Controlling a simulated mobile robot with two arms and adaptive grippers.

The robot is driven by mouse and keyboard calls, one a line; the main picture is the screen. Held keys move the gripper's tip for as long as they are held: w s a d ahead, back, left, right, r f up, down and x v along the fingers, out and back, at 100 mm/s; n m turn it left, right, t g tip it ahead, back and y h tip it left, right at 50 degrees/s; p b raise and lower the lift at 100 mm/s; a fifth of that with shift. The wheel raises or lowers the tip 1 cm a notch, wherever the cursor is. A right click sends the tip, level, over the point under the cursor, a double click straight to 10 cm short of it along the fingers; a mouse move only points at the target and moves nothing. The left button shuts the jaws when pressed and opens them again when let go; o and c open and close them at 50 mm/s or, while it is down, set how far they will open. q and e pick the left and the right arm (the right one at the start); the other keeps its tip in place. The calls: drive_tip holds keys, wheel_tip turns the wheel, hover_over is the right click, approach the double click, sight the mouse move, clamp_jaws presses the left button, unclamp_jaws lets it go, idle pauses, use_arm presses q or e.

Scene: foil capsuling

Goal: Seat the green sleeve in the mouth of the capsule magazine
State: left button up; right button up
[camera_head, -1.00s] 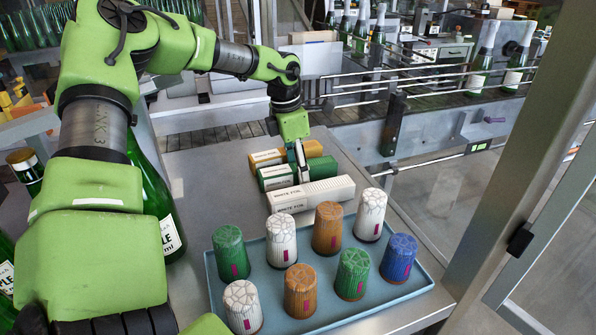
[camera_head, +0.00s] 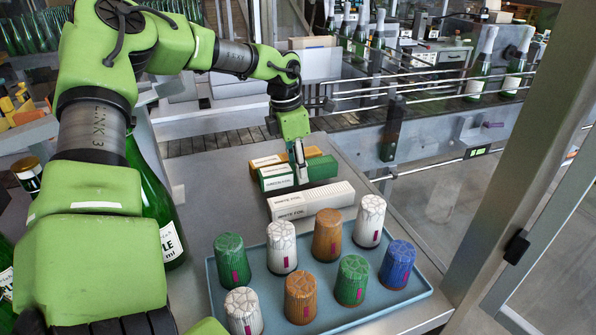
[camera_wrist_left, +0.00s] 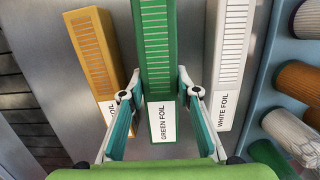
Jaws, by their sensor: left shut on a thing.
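The green sleeve, a long box labelled GREEN FOIL (camera_head: 276,178), lies lengthwise between an orange sleeve (camera_head: 266,161) and a white sleeve (camera_head: 312,200). My left gripper (camera_head: 299,168) is shut on the green sleeve, with a finger on each long side. In the left wrist view the green sleeve (camera_wrist_left: 158,60) runs away from between the fingers (camera_wrist_left: 160,112), its label facing up, and looks nearer than its neighbours. The head view shows a gap between it and the white sleeve. I cannot make out the capsule magazine. My right gripper is not in view.
A blue tray (camera_head: 375,311) with several white, green, orange and blue capsules stands in front of the sleeves. A large green bottle (camera_head: 150,200) stands to the left. A post (camera_head: 520,150) rises at the right. Bare grey table (camera_head: 205,170) lies left of the sleeves.

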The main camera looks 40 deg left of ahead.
use_arm(q)
drive_tip(key=s+d+r, duration=0.8)
drive_tip(key=s+r, duration=0.3)
drive_tip(key=shift+s+d+p, duration=0.15)
drive_tip(key=shift+d+p, duration=0.1)
drive_tip(key=shift+p, duration=0.1)
